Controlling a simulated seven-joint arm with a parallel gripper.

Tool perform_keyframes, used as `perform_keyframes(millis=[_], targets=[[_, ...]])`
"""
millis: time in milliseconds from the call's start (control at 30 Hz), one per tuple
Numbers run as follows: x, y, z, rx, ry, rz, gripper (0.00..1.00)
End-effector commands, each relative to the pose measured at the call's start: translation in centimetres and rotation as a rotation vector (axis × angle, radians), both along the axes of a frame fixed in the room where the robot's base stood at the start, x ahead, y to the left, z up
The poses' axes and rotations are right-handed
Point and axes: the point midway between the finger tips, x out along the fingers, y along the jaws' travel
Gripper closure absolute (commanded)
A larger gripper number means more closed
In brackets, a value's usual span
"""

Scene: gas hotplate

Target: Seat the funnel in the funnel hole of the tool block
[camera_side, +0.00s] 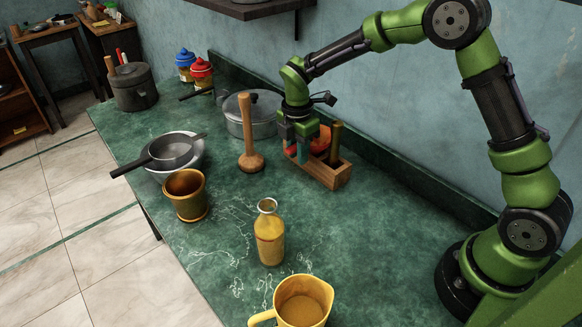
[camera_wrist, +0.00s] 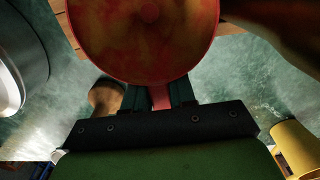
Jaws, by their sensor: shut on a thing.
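The red-orange funnel (camera_side: 320,142) is at the wooden tool block (camera_side: 330,178), close to the block's top. In the wrist view the funnel's round mouth (camera_wrist: 145,40) fills the top middle. My gripper (camera_side: 301,150) is shut on the funnel's narrow red tab, which shows between the two fingers (camera_wrist: 160,97) in the wrist view. A brown-gold cylindrical tool (camera_side: 335,140) stands upright in the block beside the funnel. The funnel's spout and the funnel hole are hidden, so I cannot tell whether the spout is in the hole.
A wooden pestle (camera_side: 249,145) and a lidded grey pot (camera_side: 240,117) stand left of the block. A brass mortar (camera_side: 187,197), a bottle (camera_side: 269,238) and a yellow jug (camera_side: 303,300) stand nearer. The counter right of the bottle is clear. A low wall edge runs behind.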

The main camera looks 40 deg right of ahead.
Motion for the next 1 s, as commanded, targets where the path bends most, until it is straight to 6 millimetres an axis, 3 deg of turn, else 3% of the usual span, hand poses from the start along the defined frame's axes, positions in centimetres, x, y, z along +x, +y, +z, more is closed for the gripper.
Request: perform_keyframes(millis=[33, 200, 567, 767, 1000], targets=[[0.0, 0.0, 0.0, 0.000, 0.000, 0.000, 0.72], [0.0, 0.0, 0.0, 0.000, 0.000, 0.000, 0.46], [0.0, 0.0, 0.4, 0.000, 0.000, 0.000, 0.45], [0.1, 0.1, 3.5, 0.000, -0.006, 0.000, 0.45], [0.1, 0.3, 9.4, 0.001, -0.006, 0.000, 0.45]])
